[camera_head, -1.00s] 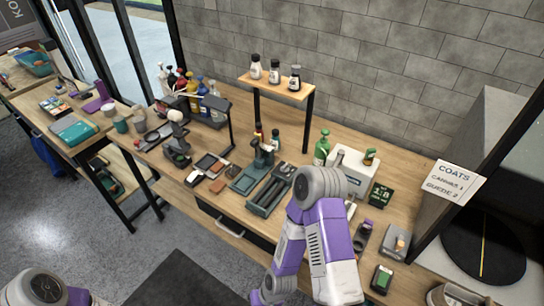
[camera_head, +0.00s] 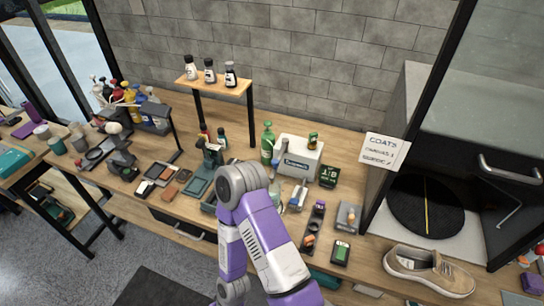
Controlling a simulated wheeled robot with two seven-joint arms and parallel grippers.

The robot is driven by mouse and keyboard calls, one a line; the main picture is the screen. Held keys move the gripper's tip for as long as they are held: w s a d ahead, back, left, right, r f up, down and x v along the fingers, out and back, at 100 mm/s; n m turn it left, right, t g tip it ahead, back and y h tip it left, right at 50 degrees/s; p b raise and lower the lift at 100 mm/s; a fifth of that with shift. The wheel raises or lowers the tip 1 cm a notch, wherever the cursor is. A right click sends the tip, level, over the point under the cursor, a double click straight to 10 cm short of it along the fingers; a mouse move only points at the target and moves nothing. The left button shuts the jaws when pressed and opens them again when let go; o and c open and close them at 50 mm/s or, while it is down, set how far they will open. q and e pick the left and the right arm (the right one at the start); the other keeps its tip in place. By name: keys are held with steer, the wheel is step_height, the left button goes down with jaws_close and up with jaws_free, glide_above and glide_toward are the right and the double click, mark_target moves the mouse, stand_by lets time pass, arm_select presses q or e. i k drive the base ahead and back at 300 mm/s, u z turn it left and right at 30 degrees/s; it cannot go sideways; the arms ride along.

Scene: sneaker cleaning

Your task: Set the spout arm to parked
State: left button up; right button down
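I cannot tell for sure which part is the spout arm. A white box-shaped machine (camera_head: 299,157) with a dark label stands on the bench against the wall, and a pale upright bar shows at its left end. Its lower front is partly hidden by my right arm and small items. My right arm, purple and white, rises from the bottom with its bent joint over the bench front, and its lower link drops out of the bottom edge. My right gripper is out of the picture. My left arm and gripper are not in view.
A small shelf (camera_head: 214,83) holds bottles. A tan sneaker (camera_head: 429,270) lies at right, before a booth with a black round plate (camera_head: 425,206). Small items crowd the bench.

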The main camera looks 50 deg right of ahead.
mark_target(275, 162)
steer(key=k, duration=0.5)
steer(key=z, duration=0.65)
steer(key=i, duration=0.5)
